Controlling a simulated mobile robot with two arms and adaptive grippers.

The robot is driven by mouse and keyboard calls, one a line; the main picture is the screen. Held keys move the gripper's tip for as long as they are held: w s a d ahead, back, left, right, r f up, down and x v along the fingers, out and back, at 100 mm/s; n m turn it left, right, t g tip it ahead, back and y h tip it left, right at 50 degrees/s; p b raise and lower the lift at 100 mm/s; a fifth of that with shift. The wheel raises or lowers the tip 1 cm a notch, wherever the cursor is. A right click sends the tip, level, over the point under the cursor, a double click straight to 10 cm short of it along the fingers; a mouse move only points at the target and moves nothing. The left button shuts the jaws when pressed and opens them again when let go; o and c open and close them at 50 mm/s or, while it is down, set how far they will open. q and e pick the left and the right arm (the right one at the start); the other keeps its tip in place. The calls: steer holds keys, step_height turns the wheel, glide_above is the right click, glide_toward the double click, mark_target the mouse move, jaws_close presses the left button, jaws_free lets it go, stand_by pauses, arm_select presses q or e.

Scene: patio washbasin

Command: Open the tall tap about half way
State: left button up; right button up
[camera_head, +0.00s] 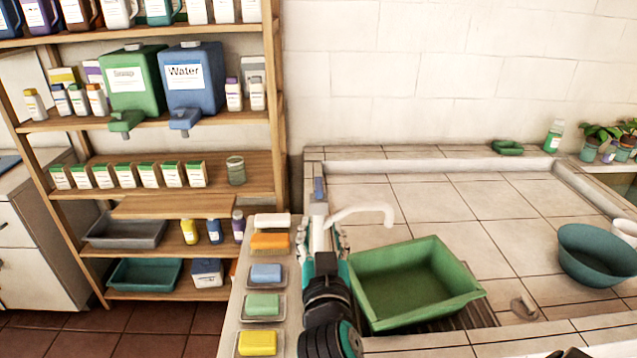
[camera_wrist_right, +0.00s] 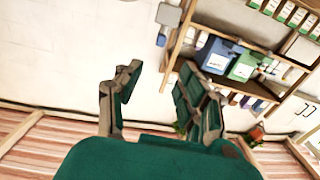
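The tall tap (camera_head: 318,215) stands at the left end of the tiled counter. It has a pale upright body, a white curved spout (camera_head: 362,213) reaching right and a blue lever (camera_head: 319,188) on top. My right gripper (camera_head: 322,238) is in front of the tap, its fingers apart on either side of the tap's body in the picture. I cannot tell whether they touch it. In the wrist view the right gripper (camera_wrist_right: 160,100) is open with nothing between its fingers. A small grey-blue block (camera_wrist_right: 168,15) at the top there may be the lever. My left gripper is not in view.
A green basin (camera_head: 415,285) sits right of my gripper. Soap bars on dishes, including a yellow one (camera_head: 257,343), line the left ledge. A wooden shelf (camera_head: 225,180) with bottles stands left. A teal bowl (camera_head: 597,255) is at right; the tiles (camera_head: 450,205) behind the green basin are clear.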

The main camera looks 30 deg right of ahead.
mark_target(319, 183)
steer(key=p+x, duration=0.5)
steer(key=x, duration=1)
steer(key=shift+w+d+r, duration=0.1)
steer(key=shift+w+d, duration=0.15)
steer(key=shift+d, duration=0.1)
steer(key=shift+w+d, duration=0.3)
steer(key=shift+w, duration=0.25)
jaws_close()
